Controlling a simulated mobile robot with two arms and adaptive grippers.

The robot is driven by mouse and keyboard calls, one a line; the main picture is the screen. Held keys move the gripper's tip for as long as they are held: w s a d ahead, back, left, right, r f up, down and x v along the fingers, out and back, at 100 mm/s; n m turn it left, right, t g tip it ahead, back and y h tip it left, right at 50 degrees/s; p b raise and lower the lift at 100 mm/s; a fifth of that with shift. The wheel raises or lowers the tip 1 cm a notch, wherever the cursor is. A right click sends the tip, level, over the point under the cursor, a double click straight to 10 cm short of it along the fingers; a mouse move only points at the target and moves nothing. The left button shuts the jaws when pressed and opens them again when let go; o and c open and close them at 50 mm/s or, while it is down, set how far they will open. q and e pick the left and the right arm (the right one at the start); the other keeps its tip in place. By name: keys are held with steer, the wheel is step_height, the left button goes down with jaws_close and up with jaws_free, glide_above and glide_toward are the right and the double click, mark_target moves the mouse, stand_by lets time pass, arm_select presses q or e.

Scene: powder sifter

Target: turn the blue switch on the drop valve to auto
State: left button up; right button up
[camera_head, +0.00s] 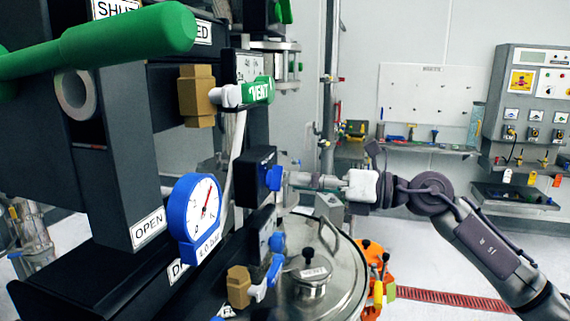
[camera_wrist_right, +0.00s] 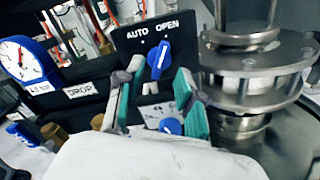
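The blue switch (camera_wrist_right: 159,60) sits on a black box (camera_wrist_right: 140,52) marked AUTO on the left and OPEN on the right. Its grip stands nearly upright in the right wrist view, its top leaning slightly right, toward OPEN. A DROP label (camera_wrist_right: 80,91) is to its left. In the head view the switch (camera_head: 273,178) shows on the box's right side. My right gripper (camera_wrist_right: 158,72) is open, its teal-padded fingers on either side of the switch in the picture. Whether they touch it I cannot tell. In the head view my right gripper (camera_head: 290,180) reaches it from the right. My left gripper is not seen.
A blue-rimmed gauge (camera_head: 200,215) stands left of the box. A second blue handle (camera_head: 275,262) is below. A round steel lid (camera_head: 335,265) lies under my right gripper. A green VENT handle (camera_head: 258,91) and a big green lever (camera_head: 130,38) are above.

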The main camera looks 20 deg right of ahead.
mark_target(276, 178)
steer(key=shift+p+x, duration=0.45)
steer(key=shift+x, duration=0.7)
steer(key=shift+w+a, duration=0.35)
steer(key=shift+a, duration=0.1)
steer(key=c, duration=0.5)
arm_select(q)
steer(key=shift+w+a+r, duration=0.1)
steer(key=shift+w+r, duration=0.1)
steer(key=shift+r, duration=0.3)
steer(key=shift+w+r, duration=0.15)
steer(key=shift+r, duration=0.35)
arm_select(e)
jaws_close()
